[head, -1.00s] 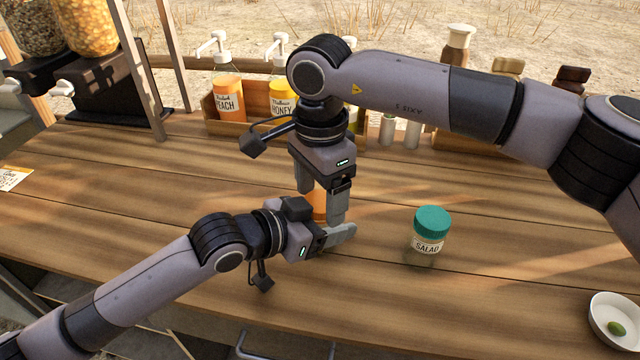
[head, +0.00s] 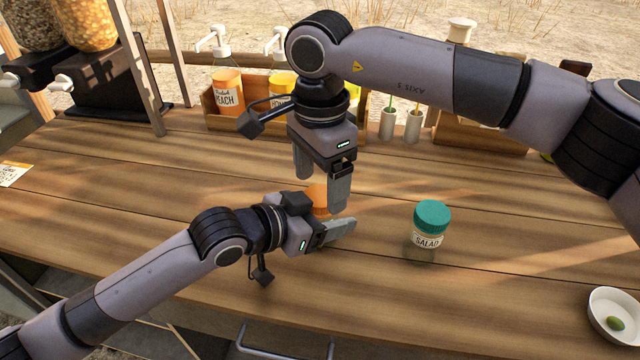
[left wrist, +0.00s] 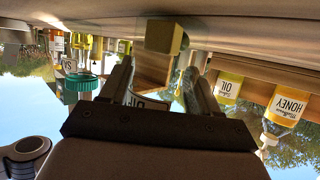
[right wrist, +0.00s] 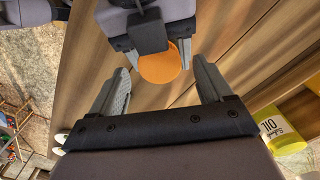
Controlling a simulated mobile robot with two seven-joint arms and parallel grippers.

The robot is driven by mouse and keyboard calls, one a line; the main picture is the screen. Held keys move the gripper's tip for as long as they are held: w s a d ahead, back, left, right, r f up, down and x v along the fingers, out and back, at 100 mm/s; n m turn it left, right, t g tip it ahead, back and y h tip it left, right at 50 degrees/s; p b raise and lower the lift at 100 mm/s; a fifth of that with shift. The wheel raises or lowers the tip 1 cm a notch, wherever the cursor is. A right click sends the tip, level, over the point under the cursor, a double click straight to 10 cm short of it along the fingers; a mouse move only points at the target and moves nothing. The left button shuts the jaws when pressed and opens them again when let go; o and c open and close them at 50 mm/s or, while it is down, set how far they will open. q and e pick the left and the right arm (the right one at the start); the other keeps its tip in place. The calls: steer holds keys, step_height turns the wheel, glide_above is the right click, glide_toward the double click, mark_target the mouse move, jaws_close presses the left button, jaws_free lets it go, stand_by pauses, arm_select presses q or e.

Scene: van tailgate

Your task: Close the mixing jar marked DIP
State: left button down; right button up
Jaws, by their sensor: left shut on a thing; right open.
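The jar (left wrist: 137,99) is held between my left gripper's fingers. An orange round lid (right wrist: 160,64) shows at the jar; in the head view the orange (head: 319,198) is partly hidden by the fingers. I cannot tell how tightly the lid sits. My right gripper (head: 322,190) points down, open, just above the orange lid, its fingers apart on both sides and empty.
A jar marked SALAD with a teal lid (head: 431,222) stands to the right. A white bowl (head: 598,325) with a green item is at the right front. A wooden rack with PEACH (head: 227,92) and HONEY bottles stands behind. The counter (head: 480,300) in front is clear.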

steer(key=shift+r, duration=1.35)
steer(key=shift+c, duration=0.4)
steer(key=shift+r, duration=1.75)
steer(key=shift+f, duration=4)
